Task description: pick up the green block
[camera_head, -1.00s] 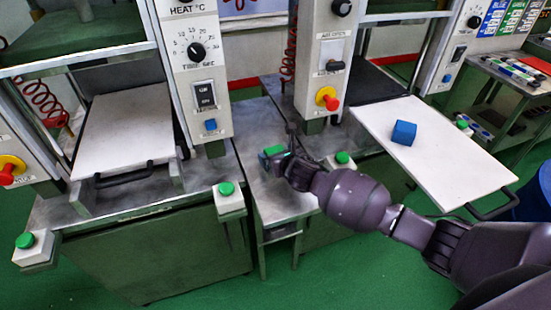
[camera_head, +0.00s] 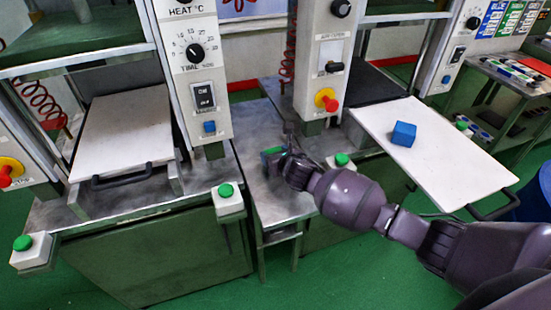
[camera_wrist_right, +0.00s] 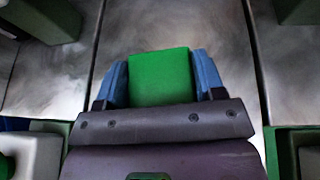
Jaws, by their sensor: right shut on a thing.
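The green block (camera_wrist_right: 160,77) sits between the blue fingers of my right gripper (camera_wrist_right: 163,80) in the right wrist view, with a finger against each side. In the head view my right gripper (camera_head: 274,152) is over the metal table between the two machines, and only a small part of the green block shows there. The gripper is shut on the block. I cannot tell whether the block touches the table. My left gripper is not in view.
A blue block (camera_head: 404,134) lies on the white plate (camera_head: 450,165) at right. Another white plate (camera_head: 125,135) is at left. Push-button boxes (camera_head: 229,205) stand at the machine fronts. The metal table (camera_head: 260,125) is otherwise clear around the gripper.

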